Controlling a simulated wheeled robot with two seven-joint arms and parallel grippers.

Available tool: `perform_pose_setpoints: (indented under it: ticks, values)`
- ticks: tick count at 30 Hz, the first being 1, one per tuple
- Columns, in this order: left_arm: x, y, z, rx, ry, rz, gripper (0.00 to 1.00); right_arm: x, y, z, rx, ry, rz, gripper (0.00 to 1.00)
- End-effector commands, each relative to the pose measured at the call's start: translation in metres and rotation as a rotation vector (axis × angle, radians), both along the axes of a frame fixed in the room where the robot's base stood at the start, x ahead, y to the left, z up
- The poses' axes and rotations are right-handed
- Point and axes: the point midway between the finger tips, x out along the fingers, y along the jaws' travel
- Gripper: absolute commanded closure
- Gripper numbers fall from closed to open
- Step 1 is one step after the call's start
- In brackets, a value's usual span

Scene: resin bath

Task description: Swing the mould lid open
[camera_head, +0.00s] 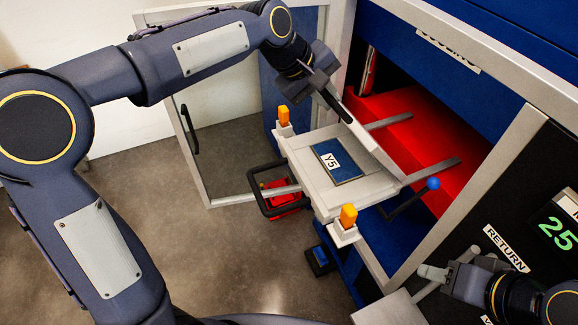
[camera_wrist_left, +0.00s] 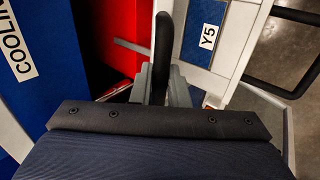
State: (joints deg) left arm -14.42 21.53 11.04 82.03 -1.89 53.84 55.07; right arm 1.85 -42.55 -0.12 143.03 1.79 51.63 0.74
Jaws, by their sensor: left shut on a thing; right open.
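The mould is a pale grey block (camera_head: 308,170) with a blue panel marked Y5 (camera_head: 338,160), which also shows in the wrist view (camera_wrist_left: 203,35). A pale slab (camera_head: 375,152) runs along its machine side; I cannot tell whether it is the lid or how far it is tilted. My left gripper (camera_head: 318,86) is shut on a black bar handle (camera_head: 337,106) above the mould's far corner. The left wrist view shows the handle (camera_wrist_left: 163,50) between its fingers (camera_wrist_left: 158,86). My right gripper (camera_head: 437,275) is open and empty near the RETURN label, away from the mould.
Orange-topped clamps (camera_head: 348,216) (camera_head: 283,116) stand at the mould's near and far corners. A black U-shaped handle (camera_head: 262,192) sticks out at its left. A blue-knobbed lever (camera_head: 433,184) stands to its right. Behind is the red opening (camera_head: 410,140); an open door frame (camera_head: 196,165) is at left.

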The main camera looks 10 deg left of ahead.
Motion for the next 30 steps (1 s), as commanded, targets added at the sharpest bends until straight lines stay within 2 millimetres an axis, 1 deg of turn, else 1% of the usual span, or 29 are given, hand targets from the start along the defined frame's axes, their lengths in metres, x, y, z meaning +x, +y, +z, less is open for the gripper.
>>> perform_pose_setpoints:
  ticks: [18, 30]
  values:
    - [0.023, -0.035, 0.024, -0.002, -0.001, -0.001, 0.98, 0.000, 0.000, 0.000, 0.000, 0.000, 0.000, 0.57]
    - [0.032, -0.047, 0.032, -0.002, -0.001, 0.000, 0.98, 0.000, 0.000, 0.000, 0.000, 0.000, 0.000, 0.57]
